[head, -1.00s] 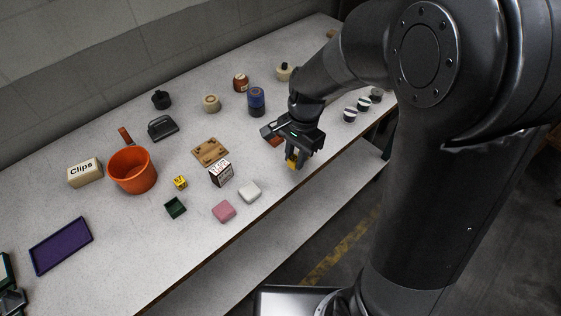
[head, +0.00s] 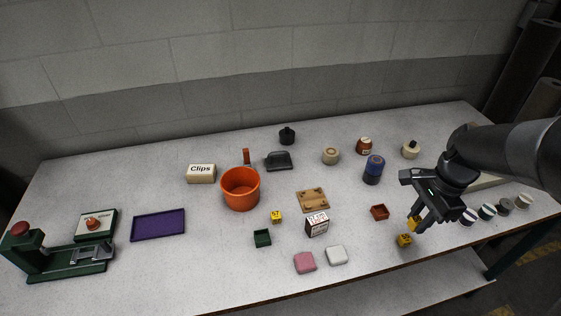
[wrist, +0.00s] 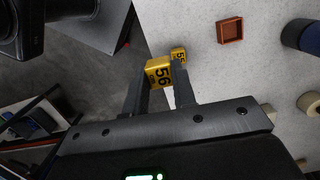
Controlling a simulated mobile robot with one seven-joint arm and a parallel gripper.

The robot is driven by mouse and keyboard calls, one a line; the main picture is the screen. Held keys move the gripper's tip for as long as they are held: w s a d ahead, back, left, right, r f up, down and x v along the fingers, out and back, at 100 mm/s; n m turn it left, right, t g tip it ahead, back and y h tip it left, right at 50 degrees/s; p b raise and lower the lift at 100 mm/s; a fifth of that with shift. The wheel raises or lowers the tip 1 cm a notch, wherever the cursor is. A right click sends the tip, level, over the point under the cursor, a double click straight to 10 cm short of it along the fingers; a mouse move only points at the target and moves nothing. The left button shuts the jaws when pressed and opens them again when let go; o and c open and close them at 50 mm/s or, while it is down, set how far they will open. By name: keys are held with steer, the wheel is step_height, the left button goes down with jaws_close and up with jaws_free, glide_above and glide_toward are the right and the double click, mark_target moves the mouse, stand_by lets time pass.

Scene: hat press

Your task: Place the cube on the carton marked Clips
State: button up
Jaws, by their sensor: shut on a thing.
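My gripper (head: 417,223) is shut on a yellow cube (head: 412,223), which is held above the right front part of the table. In the wrist view the held cube (wrist: 158,73) sits between the fingers and shows a black 56. A second yellow cube (head: 404,240) rests on the table just below and beside it, near the front edge; it also shows in the wrist view (wrist: 178,53), partly behind a finger. A third yellow cube (head: 277,217) stands mid-table. The cream carton marked Clips (head: 201,174) stands at the back left, its top clear.
An orange pot (head: 240,190) stands just right of the carton. A purple tray (head: 158,225) and a green press (head: 60,258) are to the left. A printed box (head: 317,224), a wooden board (head: 312,200) and a small red tray (head: 380,212) lie between gripper and carton.

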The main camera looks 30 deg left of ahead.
steer(key=w+a+r+m, duration=0.15)
steer(key=w+a, duration=0.25)
steer(key=a, duration=0.4)
steer(key=w+a+r+m, duration=0.15)
steer(key=w+a, duration=0.25)
steer(key=a, duration=0.5)
steer(key=m+t, duration=0.1)
steer(key=m, duration=0.4)
glide_above(209, 167)
steer(key=d, duration=0.1)
steer(key=f, duration=0.6)
steer(key=shift+w+d+f, duration=0.1)
steer(key=shift+w+f, duration=0.1)
steer(key=shift+f, duration=0.15)
steer(key=shift+s+a+f, duration=0.2)
steer(key=shift+a+f, duration=0.05)
steer(key=shift+a, duration=0.1)
steer(key=shift+f, duration=2)
steer(key=shift+f, duration=0.1)
steer(key=o, duration=1)
steer(key=shift+c, duration=0.2)
